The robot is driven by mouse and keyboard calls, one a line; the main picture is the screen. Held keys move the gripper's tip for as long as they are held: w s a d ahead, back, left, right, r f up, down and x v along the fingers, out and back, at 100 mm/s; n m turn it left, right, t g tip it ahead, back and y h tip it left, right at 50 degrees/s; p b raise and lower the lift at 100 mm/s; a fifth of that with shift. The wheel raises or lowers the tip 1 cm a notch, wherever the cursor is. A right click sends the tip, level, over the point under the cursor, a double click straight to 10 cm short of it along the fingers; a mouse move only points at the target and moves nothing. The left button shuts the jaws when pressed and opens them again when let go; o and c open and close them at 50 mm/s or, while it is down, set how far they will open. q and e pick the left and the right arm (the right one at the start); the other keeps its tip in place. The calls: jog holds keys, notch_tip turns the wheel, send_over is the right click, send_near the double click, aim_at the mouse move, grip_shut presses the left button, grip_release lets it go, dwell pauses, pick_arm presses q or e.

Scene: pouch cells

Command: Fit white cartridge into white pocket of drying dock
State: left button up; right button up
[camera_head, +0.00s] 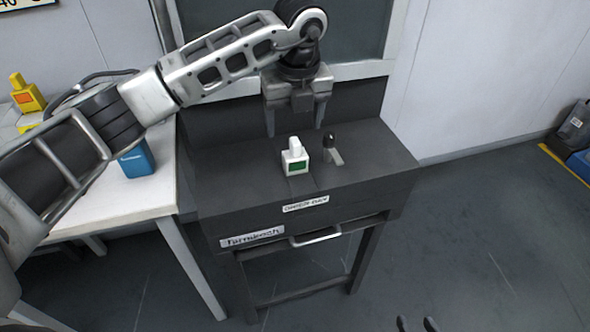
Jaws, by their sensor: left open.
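The white cartridge (295,153), with a green patch on its front, stands upright on the top of the dark drying dock (250,172). The white pocket cannot be made out, and I cannot tell how deep the cartridge sits. My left gripper (297,131) points down with its fingers apart, above and behind the cartridge. It looks empty and clear of the cartridge. Two dark tips at the bottom edge appear to be my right gripper (416,324); the rest of it is out of frame.
A small lever with a dark knob (333,146) stands right of the cartridge. The dock has a front handle (315,237).

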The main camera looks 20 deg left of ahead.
aim_at(295, 140)
pick_arm(q)
jog(key=f, duration=0.5)
jog(key=w+f, duration=0.1)
jog(key=f, duration=0.2)
jog(key=shift+a+p, duration=0.1)
jog(key=shift+p, duration=0.25)
jog(key=c, duration=1.3)
jog(key=shift+w, duration=0.1)
grip_shut()
jog(key=shift+r, duration=0.15)
